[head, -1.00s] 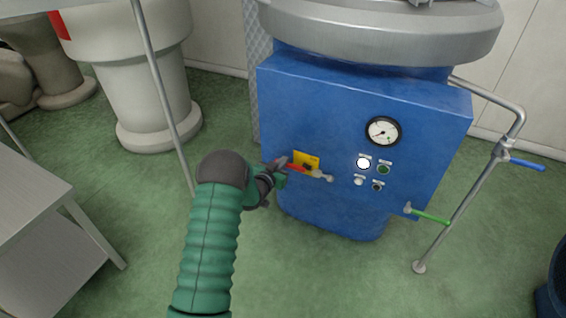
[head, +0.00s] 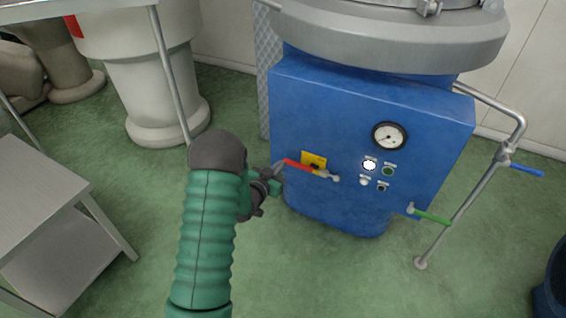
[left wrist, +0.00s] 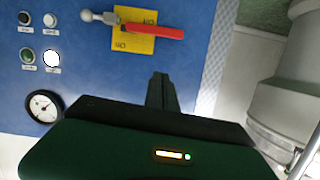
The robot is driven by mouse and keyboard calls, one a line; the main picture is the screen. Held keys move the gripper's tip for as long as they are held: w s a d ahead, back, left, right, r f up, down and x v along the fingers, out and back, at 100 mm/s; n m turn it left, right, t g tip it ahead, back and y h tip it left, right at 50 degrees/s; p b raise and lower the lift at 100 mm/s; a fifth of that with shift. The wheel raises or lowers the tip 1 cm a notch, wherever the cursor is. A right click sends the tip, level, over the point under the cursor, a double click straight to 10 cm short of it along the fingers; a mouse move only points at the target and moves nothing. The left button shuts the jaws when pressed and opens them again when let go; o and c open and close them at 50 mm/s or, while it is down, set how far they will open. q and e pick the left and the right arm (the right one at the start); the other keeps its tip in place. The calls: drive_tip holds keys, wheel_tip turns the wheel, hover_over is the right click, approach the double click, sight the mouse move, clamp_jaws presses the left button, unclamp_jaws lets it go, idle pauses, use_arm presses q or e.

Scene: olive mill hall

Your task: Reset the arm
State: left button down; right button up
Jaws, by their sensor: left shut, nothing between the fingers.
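My left arm comes up from the bottom of the head view in a green sleeve. My left gripper (head: 277,179) is in front of the left side of the blue machine (head: 340,110), near the red-handled lever (head: 300,166) on its yellow plate (head: 314,160). In the left wrist view the gripper's fingers (left wrist: 161,88) are shut together with nothing between them. There the red handle (left wrist: 152,31) lies beyond the fingertips, with a visible gap. My right gripper is not in view.
The machine's front carries a gauge (head: 389,136) and several buttons (head: 370,165). A metal table (head: 50,190) is at the left. Green floor is open below.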

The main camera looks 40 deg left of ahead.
use_arm(q)
drive_tip(key=shift+a+f, duration=0.15)
drive_tip(key=shift+a, duration=0.05)
drive_tip(key=s+d+r+g+h, duration=0.1)
drive_tip(key=s+d+g, duration=0.2)
drive_tip(key=d, duration=0.5)
drive_tip(key=s+d+g+h, duration=0.1)
drive_tip(key=s+d+g, duration=0.2)
drive_tip(key=d, duration=0.6)
drive_tip(key=s+d+m+g+h, duration=0.2)
drive_tip(key=s+d+g, duration=0.4)
drive_tip(key=s+d, duration=0.7)
drive_tip(key=w+a+p+v, duration=0.1)
drive_tip(key=p+v, duration=2)
drive_tip(key=v, duration=0.1)
drive_tip(key=shift+w+a+r+p, duration=0.25)
drive_tip(key=shift+a+r+p, duration=0.05)
